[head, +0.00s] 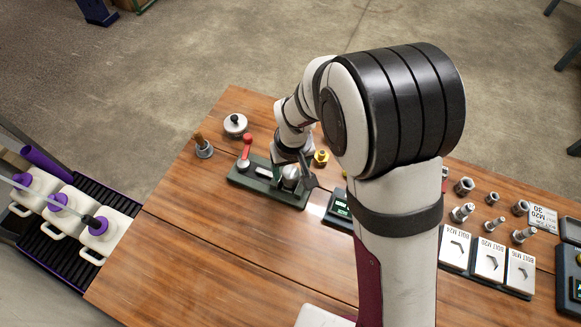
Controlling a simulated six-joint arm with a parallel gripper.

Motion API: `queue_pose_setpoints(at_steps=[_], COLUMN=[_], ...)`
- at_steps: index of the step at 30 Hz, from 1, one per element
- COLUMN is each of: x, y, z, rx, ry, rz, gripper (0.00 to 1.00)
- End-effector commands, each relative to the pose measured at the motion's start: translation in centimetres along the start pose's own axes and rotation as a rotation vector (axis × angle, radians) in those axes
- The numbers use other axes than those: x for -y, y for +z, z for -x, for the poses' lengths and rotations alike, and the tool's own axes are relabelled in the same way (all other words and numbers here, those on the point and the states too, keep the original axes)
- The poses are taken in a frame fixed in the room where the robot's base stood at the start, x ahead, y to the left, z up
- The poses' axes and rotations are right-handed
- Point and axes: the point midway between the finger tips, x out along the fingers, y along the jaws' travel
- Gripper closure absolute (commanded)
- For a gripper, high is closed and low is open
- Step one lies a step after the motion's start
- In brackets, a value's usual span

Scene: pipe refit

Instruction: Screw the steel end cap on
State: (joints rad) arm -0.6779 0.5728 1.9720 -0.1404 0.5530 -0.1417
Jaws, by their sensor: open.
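A dark green fixture (245,182) lies on the wooden table, with a red-handled valve (246,150) standing at its left part. My gripper (296,176) is over the right end of the fixture, with its jaws open. A rounded steel piece (290,174) shows at the jaws, on or just above the fixture; it may be the steel end cap. My gripper partly hides it, and I cannot tell if it touches a pipe end or its threads. A brass fitting (321,158) stands just behind and right of my gripper.
A round steel part with a knob (235,125) and a brown-topped steel part (203,147) stand at the back left. Steel bolts and nuts (463,213) and labelled bolt trays (487,262) are at the right. White jugs (65,215) stand off the left edge. The front-left tabletop is clear.

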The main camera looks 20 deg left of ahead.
Motion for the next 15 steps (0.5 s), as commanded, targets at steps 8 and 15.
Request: queue_pose_setpoints(at_steps=[8, 15], x=[0.02, 0.02], y=[-0.01, -0.01], z=[0.0, 0.02], rx=[0.0, 0.0], ry=[-0.018, -0.017], rz=[0.155, 0.144], gripper=[0.32, 0.32])
